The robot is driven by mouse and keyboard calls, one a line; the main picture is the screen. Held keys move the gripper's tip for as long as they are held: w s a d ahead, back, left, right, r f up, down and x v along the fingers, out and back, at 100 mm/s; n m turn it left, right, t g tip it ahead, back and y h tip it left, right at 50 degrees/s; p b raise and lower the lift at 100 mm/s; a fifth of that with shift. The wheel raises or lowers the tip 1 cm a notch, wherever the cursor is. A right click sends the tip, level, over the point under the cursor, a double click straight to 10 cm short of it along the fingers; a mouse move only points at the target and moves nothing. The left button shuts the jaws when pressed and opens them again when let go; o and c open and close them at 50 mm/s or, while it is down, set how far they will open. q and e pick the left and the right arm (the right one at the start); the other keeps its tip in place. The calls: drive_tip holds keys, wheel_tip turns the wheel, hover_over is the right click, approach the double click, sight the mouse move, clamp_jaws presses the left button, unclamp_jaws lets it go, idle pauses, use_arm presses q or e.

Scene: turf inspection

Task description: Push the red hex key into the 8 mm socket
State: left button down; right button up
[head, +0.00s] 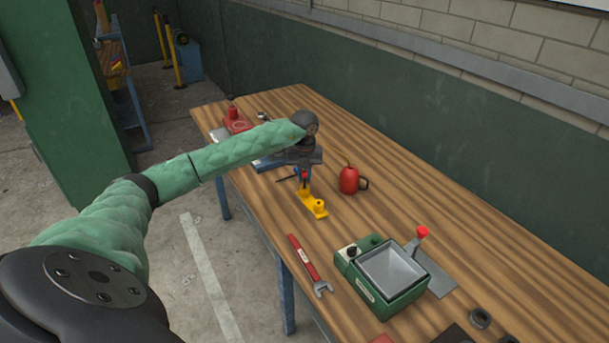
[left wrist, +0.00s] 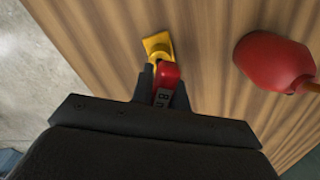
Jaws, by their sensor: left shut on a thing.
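My left gripper (head: 304,173) hangs over the table in the head view, pointing down. It is shut on the red hex key (left wrist: 167,76), whose red top and dark label marked 8 show between the fingers in the left wrist view. The yellow socket block (head: 314,206) lies on the table just below and in front of the gripper. Its end also shows in the left wrist view (left wrist: 157,44), right by the key. The key's lower end is hidden, so I cannot tell whether it is in a socket. My right gripper is not in view.
A red oil can (head: 348,180) stands close to the right of the gripper. A red-handled wrench (head: 305,258) and a green box with a grey tray (head: 391,275) lie nearer. A red object (head: 235,121) stands at the far left. Bare wood lies right of the can.

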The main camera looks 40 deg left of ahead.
use_arm(q)
drive_tip(key=shift+f, duration=0.3)
drive_tip(key=c, duration=1.3)
unclamp_jaws()
drive_tip(key=shift+r, duration=0.15)
drive_tip(key=shift+r+b, duration=0.25)
drive_tip(key=shift+b, duration=0.15)
wheel_tip(320, 180, up, 6)
drive_tip(key=shift+f+b, duration=0.1)
drive_tip(key=shift+b, duration=1)
drive_tip(key=shift+r, duration=0.65)
